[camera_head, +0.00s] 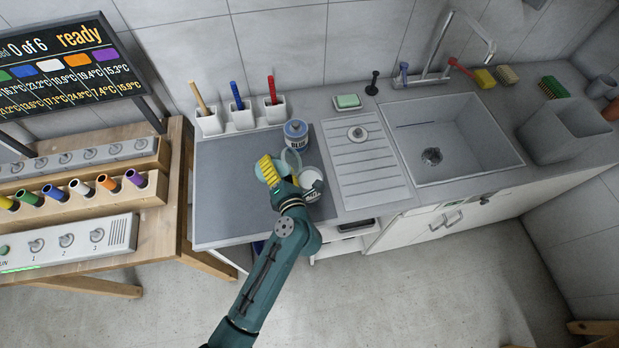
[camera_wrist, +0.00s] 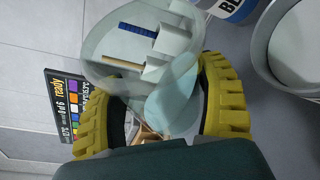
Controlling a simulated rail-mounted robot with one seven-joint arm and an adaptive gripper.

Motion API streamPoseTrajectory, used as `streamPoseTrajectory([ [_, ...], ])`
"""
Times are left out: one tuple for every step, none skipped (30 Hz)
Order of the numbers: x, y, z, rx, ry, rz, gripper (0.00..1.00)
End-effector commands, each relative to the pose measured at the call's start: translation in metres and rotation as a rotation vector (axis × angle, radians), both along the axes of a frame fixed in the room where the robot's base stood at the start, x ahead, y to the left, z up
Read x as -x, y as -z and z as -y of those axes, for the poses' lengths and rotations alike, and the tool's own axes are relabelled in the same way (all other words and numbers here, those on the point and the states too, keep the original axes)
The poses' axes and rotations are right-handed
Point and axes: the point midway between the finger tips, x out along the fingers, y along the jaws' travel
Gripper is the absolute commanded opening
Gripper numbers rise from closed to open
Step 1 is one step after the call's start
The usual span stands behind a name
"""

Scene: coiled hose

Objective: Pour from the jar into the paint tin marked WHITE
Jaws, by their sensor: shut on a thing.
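My gripper (camera_head: 276,170) has yellow ribbed fingers and is shut on a clear, pale jar (camera_head: 291,161) above the grey counter mat. In the wrist view the jar (camera_wrist: 125,52) is between the fingers, with pale bluish contents (camera_wrist: 172,105) showing through it. I cannot tell exactly how far it tilts. An open white-topped tin (camera_head: 311,180) stands just right of the gripper, its label partly hidden by the arm. The wrist view shows a pale tin (camera_wrist: 262,55) with a whitish inside at the right edge. I see no stream between jar and tin.
A tin marked BLUE (camera_head: 296,136) stands close behind the jar. White holders (camera_head: 240,116) with brushes line the back wall. A ribbed drainboard (camera_head: 365,180) with a small round item and a sink (camera_head: 480,160) lie to the right. The left of the mat (camera_head: 222,195) is clear.

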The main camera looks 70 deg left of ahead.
Motion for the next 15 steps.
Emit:
streamPoseTrajectory([
  [-0.001,-0.005,-0.001,-0.001,0.001,0.012,0.33],
  [-0.001,-0.005,-0.001,0.004,0.001,0.021,0.33],
  [-0.001,-0.005,-0.001,0.011,0.001,0.040,0.33],
  [-0.001,-0.005,-0.001,0.019,0.000,0.058,0.33],
  [-0.002,-0.004,-0.001,0.028,-0.001,0.081,0.33],
  [-0.002,-0.002,-0.001,0.044,0.000,0.118,0.33],
  [-0.002,-0.001,0.000,0.056,-0.001,0.147,0.33],
  [-0.002,-0.003,-0.001,0.060,-0.001,0.164,0.33],
  [-0.001,-0.005,-0.001,0.071,0.000,0.190,0.33],
  [-0.001,-0.006,-0.001,0.079,-0.001,0.210,0.33],
  [0.000,-0.007,-0.001,0.088,-0.003,0.231,0.33],
  [0.000,-0.008,-0.001,0.099,-0.001,0.258,0.33],
  [0.000,-0.009,-0.001,0.107,-0.002,0.278,0.33],
  [0.003,0.002,-0.002,0.119,-0.003,0.301,0.33],
  [0.006,0.011,-0.003,0.132,-0.005,0.334,0.33],
])
